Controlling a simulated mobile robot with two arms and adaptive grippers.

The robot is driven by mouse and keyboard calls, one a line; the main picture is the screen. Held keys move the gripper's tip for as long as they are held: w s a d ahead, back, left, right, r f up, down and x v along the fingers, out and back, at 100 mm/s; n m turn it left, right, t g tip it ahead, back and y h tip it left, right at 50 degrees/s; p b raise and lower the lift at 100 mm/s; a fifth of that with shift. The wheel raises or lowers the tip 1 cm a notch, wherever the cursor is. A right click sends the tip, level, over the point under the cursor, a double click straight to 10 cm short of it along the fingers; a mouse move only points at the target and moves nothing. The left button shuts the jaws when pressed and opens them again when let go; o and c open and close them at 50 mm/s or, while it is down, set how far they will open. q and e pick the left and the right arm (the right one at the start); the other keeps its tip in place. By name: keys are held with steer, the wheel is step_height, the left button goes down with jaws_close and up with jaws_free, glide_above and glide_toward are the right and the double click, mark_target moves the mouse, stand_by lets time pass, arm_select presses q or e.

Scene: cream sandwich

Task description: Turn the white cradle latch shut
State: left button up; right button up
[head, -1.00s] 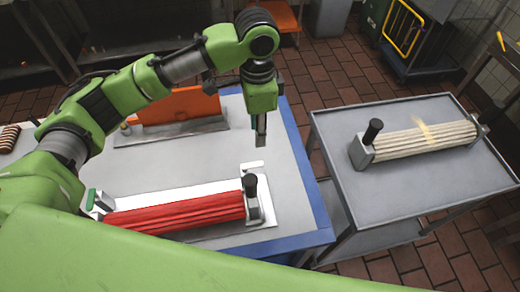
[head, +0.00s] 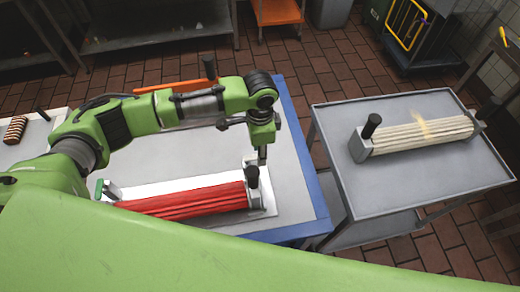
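The white cradle (head: 170,187) lies on the left table with a red ribbed bundle (head: 185,203) along it. A grey end block with a black upright knob (head: 252,177) stands at its right end, and a green piece (head: 99,189) is at its left end. A small white latch piece (head: 248,160) shows just behind the knob, partly hidden by my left gripper. My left gripper (head: 262,158) points down right beside this latch and the knob. I cannot tell if it touches the latch, or if its fingers are apart. My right gripper is out of view.
A grey cart (head: 350,196) at the right carries a cradle with a cream ribbed bundle (head: 430,133). An orange object (head: 185,85) stands behind my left arm, mostly hidden. The blue-edged table (head: 310,190) is bare around the cradle's right end.

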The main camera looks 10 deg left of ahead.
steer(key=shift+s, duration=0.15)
arm_select(q)
jaws_close()
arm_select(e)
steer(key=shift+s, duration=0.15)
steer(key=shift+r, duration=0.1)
arm_select(q)
steer(key=shift+s+a+r+m+p, duration=0.1)
steer(key=shift+s+a+m+p, duration=0.25)
steer(key=shift+s+m+p, duration=1.7)
steer(key=shift+w+a+f+m+p, duration=0.1)
steer(key=shift+w+a+m+p, duration=0.3)
steer(key=shift+m, duration=3.55)
steer(key=shift+s+a+r+m+p, duration=0.1)
steer(key=shift+s+a+m+p, duration=0.2)
steer(key=shift+s+m+p, duration=1.75)
arm_select(e)
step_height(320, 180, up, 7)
steer(key=b, duration=0.1)
arm_select(q)
steer(key=shift+w+m, duration=1.05)
steer(key=shift+w, duration=0.1)
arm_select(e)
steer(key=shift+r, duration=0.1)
